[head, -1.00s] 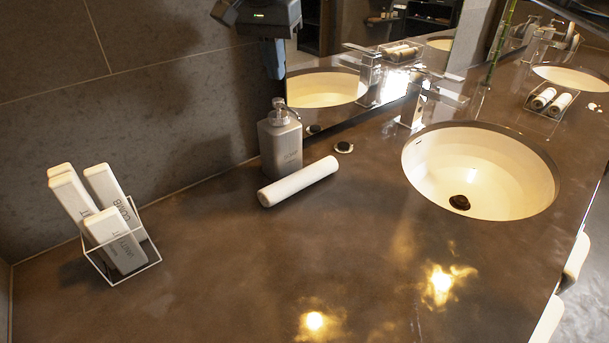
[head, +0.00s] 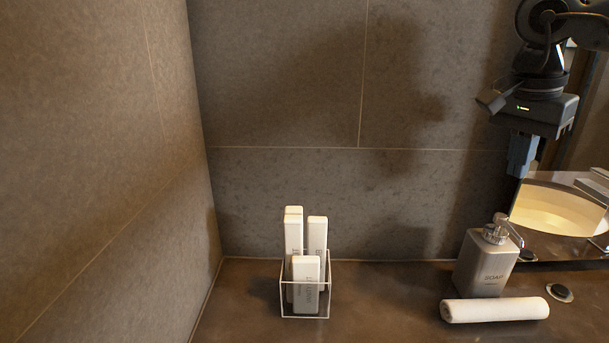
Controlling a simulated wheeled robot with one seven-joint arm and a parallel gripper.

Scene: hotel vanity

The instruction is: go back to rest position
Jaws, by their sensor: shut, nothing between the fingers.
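My gripper (head: 519,172) hangs at the upper right of the head view, in front of the mirror edge and above the soap dispenser. Its fingers point down, are shut together and hold nothing. It is well clear of the counter.
A grey soap dispenser (head: 486,264) stands upright below my gripper. A rolled white towel (head: 494,310) lies in front of it. A wire holder (head: 304,312) with white boxes (head: 306,272) stands near the left wall (head: 110,170). The counter (head: 385,300) between holder and towel is clear.

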